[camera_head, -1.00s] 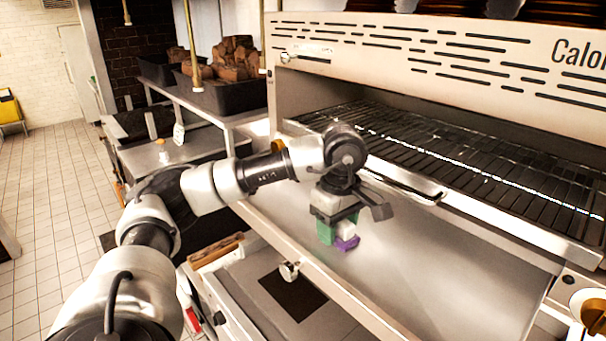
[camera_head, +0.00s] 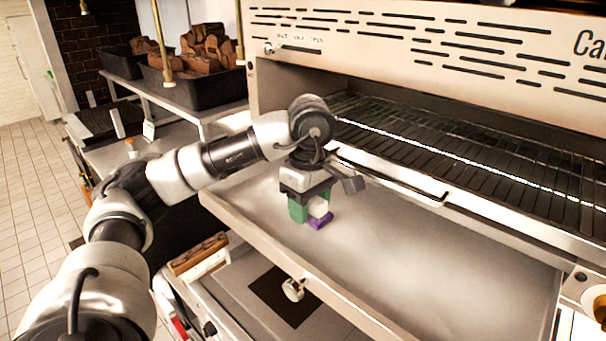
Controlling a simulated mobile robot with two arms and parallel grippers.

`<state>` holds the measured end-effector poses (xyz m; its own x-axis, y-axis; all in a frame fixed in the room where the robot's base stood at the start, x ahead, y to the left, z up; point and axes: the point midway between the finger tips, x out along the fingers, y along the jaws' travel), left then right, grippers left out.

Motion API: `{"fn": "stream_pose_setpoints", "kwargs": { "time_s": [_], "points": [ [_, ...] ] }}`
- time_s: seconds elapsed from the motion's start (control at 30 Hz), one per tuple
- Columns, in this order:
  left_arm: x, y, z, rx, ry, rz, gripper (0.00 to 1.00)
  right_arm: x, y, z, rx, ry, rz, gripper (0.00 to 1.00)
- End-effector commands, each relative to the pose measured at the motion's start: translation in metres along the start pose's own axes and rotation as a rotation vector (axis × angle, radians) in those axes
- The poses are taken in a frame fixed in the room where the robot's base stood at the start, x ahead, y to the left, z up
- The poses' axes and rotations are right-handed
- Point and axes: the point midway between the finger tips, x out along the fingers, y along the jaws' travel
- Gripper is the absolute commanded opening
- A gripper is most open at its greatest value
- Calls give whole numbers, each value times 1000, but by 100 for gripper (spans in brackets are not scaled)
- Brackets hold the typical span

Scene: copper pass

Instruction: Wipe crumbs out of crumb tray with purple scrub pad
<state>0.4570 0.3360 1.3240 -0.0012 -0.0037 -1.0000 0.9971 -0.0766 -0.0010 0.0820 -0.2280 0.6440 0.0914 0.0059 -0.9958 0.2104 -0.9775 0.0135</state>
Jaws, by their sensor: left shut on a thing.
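The crumb tray (camera_head: 430,265) is a wide, shallow metal tray pulled out below the grill rack. My left gripper (camera_head: 309,205) points down over the left part of the tray. It is shut on the purple scrub pad (camera_head: 320,221), whose purple face is at the bottom, at or very near the tray surface. I cannot tell for sure whether it touches. Green fingers and a pale block show just above the purple. No distinct crumbs can be made out on the tray. My right gripper is not in view.
The grill rack (camera_head: 450,150) and its front rail lie close behind my left gripper. A knob (camera_head: 292,289) sits below the tray's front edge. Black bins of brown chunks (camera_head: 205,50) stand on a shelf at back left. The tray's right side is clear.

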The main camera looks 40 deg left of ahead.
Motion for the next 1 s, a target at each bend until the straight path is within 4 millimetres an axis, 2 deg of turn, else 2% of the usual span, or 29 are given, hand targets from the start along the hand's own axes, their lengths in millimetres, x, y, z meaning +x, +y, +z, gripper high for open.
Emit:
{"fn": "stream_pose_setpoints", "kwargs": {
  "time_s": [0.03, 0.3, 0.53, 1.0],
  "points": [
    [-8, -1, 1, 1, 0, 0, 26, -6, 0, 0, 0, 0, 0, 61],
    [-32, -4, 4, -2, 0, 2, 26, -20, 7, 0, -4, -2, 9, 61],
    [-49, -8, 3, -7, 0, 2, 26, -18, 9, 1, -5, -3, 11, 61],
    [-53, -10, 3, -7, 0, 0, 26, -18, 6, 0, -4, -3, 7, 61]
  ]
}}
